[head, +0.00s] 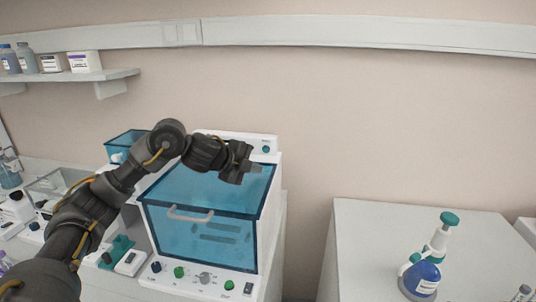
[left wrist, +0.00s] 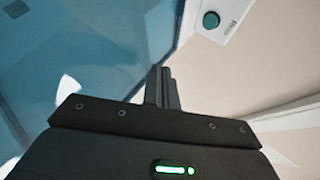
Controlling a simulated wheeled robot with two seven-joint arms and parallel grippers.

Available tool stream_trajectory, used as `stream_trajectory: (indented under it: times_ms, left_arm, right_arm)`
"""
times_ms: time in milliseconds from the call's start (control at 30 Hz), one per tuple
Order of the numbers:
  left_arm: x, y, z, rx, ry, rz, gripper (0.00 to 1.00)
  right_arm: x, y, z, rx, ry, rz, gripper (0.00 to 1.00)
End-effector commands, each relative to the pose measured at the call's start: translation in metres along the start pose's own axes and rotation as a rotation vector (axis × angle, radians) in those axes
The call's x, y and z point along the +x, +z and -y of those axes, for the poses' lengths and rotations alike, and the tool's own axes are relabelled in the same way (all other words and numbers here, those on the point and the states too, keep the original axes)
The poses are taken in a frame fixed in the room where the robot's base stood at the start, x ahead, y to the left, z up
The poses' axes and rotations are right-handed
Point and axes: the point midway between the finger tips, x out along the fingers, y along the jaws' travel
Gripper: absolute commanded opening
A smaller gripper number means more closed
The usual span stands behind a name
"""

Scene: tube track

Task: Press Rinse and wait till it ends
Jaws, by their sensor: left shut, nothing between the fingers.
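A white machine with a see-through blue cover (head: 205,190) stands in the middle of the head view. A round teal button (head: 265,149) sits on its raised rear panel, with a small label too small to read; it also shows in the left wrist view as a teal button (left wrist: 211,20). My left gripper (head: 256,168) is shut and empty, above the cover's back right part, a little below and left of that button in the picture. In the left wrist view the closed fingertips (left wrist: 160,72) are apart from the button. My right gripper is not in view.
The machine's front panel holds green buttons (head: 179,272), a grey knob (head: 204,278) and a rocker switch (head: 248,288). Bottles and boxes line the wall shelf (head: 120,74). Small equipment crowds the left bench.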

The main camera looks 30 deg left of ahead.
Motion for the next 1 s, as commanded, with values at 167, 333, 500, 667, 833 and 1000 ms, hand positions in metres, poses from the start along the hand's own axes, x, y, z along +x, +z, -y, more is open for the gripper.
stream_trajectory:
  times_ms: [167,333,500,667,833,1000]
  left_arm:
    - [-0.002,0.002,0.0,-0.001,0.0,0.003,0.0]
    - [0.005,0.004,0.003,-0.002,0.0,0.001,0.0]
    - [0.019,0.013,0.012,-0.003,-0.001,0.0,0.0]
    - [0.035,0.024,0.025,-0.003,-0.001,-0.001,0.0]
    - [0.048,0.034,0.037,-0.002,0.0,-0.001,0.0]
    - [0.058,0.04,0.043,-0.001,0.0,-0.002,0.0]
  right_arm:
    - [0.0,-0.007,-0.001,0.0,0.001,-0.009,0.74]
    - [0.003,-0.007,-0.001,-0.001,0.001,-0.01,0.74]
    - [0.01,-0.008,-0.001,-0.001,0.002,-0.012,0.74]
    - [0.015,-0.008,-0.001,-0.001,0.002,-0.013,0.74]
    - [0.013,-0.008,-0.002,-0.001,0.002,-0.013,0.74]
    - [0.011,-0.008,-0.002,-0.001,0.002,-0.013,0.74]
